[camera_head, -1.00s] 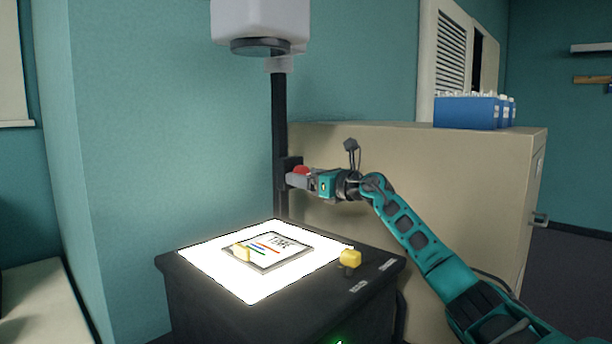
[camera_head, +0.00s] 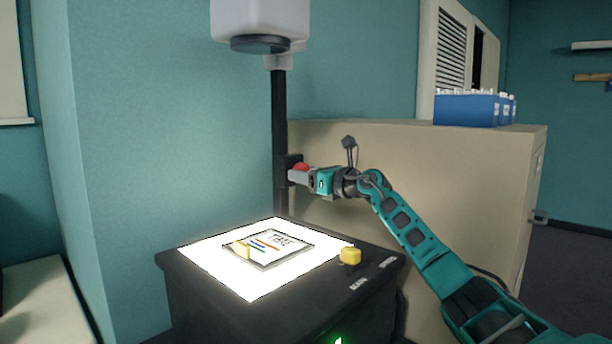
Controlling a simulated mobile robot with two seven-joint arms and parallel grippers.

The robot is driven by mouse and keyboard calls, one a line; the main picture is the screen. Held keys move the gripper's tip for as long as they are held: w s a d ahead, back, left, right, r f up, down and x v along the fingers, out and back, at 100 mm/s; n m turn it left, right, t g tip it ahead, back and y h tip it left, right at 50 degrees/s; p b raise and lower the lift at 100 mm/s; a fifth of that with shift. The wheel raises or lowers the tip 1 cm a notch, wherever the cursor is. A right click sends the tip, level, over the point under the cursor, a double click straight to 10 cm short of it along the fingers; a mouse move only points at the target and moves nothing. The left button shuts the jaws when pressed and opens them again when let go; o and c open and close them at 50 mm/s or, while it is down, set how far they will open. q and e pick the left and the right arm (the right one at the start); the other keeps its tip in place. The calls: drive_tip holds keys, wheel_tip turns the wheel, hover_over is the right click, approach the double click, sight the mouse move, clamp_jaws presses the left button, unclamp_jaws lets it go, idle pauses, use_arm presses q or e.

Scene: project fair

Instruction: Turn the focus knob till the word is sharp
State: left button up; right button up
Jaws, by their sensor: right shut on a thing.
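A projector has a black base with a glowing white top (camera_head: 215,255), a thin black post (camera_head: 279,120) and a white head (camera_head: 262,20) with a dark lens above. The red focus knob (camera_head: 301,167) sits on the carriage on the post. My right gripper (camera_head: 300,176) is shut on the knob and partly covers it. A framed slide (camera_head: 283,259) with a word and coloured lines lies on the lit top. The projected picture is out of view, so I cannot tell how sharp the word is. My left gripper is not in view.
A teal wall is close on the left.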

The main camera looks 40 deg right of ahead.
drive_tip(key=m+p, duration=0.4)
drive_tip(key=m, duration=0.1)
drive_tip(key=shift+m+p, duration=0.3)
drive_tip(key=shift+p, duration=0.05)
drive_tip(key=o, duration=1)
